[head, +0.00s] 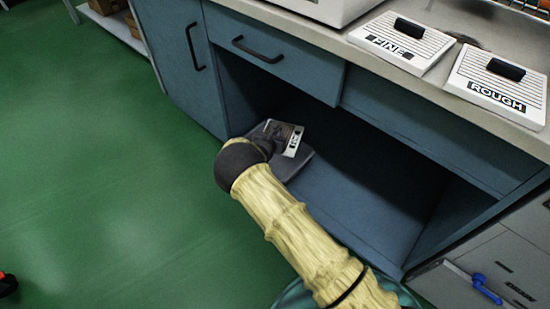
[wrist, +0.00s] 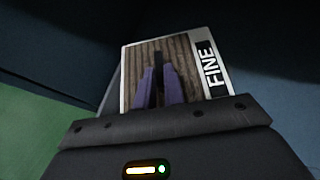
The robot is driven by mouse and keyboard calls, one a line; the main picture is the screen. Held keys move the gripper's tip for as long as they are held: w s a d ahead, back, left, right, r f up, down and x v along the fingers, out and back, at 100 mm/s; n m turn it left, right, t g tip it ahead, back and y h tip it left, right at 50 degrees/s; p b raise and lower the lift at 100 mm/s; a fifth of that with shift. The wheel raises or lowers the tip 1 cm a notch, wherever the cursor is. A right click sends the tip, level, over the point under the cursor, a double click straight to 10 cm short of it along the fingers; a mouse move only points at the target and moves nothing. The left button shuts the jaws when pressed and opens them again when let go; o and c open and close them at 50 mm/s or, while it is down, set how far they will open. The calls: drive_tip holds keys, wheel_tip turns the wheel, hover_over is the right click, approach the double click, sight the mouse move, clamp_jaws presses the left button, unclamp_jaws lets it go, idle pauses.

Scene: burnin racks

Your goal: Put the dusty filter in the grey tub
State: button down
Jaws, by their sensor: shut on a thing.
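My gripper (wrist: 158,82) is shut on the dusty filter (wrist: 190,55), a flat panel with a pale frame, brown pleats and a FINE label. In the head view the filter (head: 293,143) is at the opening of the blue cabinet, with my gripper (head: 272,138) at its near side. A grey shape that looks like the grey tub (head: 298,168) shows under and around the filter in the cabinet's open bay. My arm and the filter hide much of it. I cannot tell whether the filter touches it.
The cabinet's bay (head: 370,205) is open and dark, with bare floor to the right. A drawer (head: 270,50) is above. Clean-looking white filters marked FINE (head: 402,42) and ROUGH (head: 497,85) lie on the countertop. The green floor (head: 100,170) at left is clear.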

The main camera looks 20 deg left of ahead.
wheel_tip(320, 180, down, 6)
drive_tip(key=b, duration=0.3)
drive_tip(key=shift+b, duration=0.35)
drive_tip(key=shift+f, duration=0.1)
wheel_tip(320, 180, down, 4)
drive_tip(key=shift+r+b, duration=0.15)
drive_tip(key=shift+b, duration=1.1)
drive_tip(key=c, duration=1.5)
unclamp_jaws()
